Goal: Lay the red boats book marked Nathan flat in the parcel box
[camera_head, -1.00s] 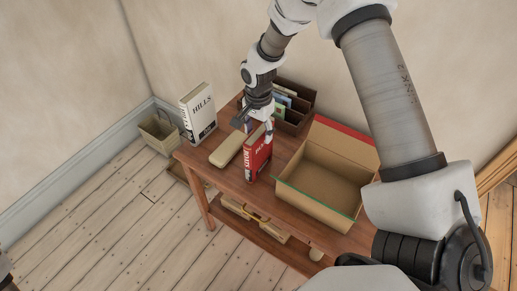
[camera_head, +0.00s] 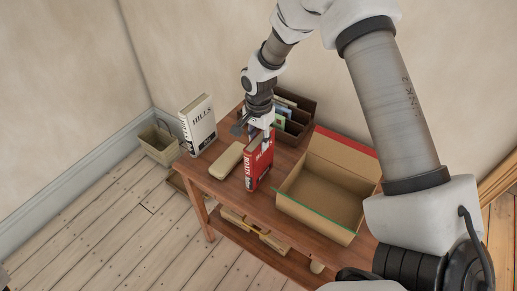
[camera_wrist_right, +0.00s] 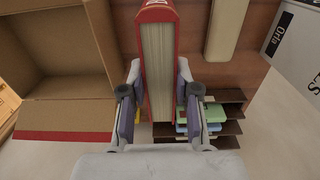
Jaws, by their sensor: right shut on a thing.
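The red boats book (camera_head: 258,165) stands upright on the wooden table in the head view, left of the parcel box. My right gripper (camera_head: 256,130) reaches down to its top from behind. In the right wrist view the red book (camera_wrist_right: 158,60) shows its page edge between the two fingers of my right gripper (camera_wrist_right: 158,100), which are shut on it. The open cardboard parcel box (camera_head: 312,205) stands empty to the right of the book, its flap raised at the back. It also shows in the right wrist view (camera_wrist_right: 60,90). My left gripper is not in view.
A beige case (camera_head: 226,161) lies just left of the book. A white HILLS book (camera_head: 199,125) stands at the table's left end. A dark sorter (camera_head: 296,118) with several cards stands behind. A bin (camera_head: 158,143) sits on the floor.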

